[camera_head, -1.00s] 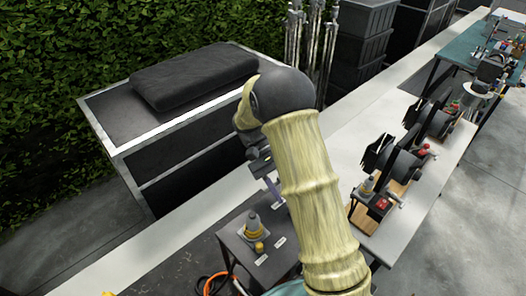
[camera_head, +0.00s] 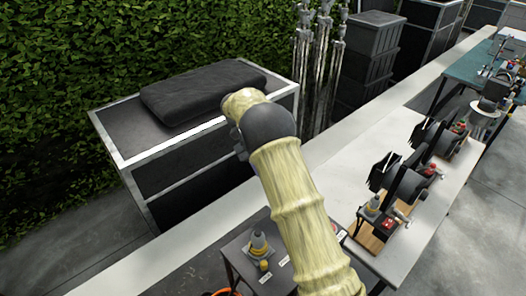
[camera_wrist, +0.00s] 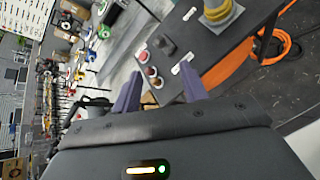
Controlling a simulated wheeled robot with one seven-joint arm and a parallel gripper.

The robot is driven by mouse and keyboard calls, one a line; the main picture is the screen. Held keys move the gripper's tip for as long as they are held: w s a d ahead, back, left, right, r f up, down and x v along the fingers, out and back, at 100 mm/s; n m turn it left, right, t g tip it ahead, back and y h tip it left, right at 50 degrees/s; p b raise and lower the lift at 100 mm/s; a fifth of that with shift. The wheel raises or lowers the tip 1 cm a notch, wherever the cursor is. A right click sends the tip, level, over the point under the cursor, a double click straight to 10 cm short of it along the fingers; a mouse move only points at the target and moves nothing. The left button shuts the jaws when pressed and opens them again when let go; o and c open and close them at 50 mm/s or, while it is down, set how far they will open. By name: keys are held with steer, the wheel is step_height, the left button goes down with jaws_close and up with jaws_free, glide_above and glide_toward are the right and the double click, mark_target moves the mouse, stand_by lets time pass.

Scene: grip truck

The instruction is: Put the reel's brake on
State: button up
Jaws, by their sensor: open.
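Two dark reels stand on the long white bench in the head view, a nearer one (camera_head: 405,183) and a farther one (camera_head: 443,143). Each has small red parts close by; I cannot tell which part is the brake. My gripper's two purple fingers (camera_wrist: 160,92) show in the wrist view, apart with nothing between them. They point toward a dark side table (camera_wrist: 188,58) and stay clear of the reels. In the head view my own arm hides the fingers.
The dark side table (camera_head: 240,262) bears a grey and yellow cone-like piece (camera_head: 259,243). A black case with a cushion (camera_head: 200,92) stands at left. Metal stands (camera_head: 318,65) and stacked crates (camera_head: 362,58) are behind the bench.

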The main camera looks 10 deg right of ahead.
steer(key=p+v, duration=0.3)
steer(key=p, duration=0.3)
steer(key=shift+w+a+r, duration=0.1)
steer(key=shift+w+a, duration=0.1)
stand_by(0.4)
steer(key=shift+w, duration=0.1)
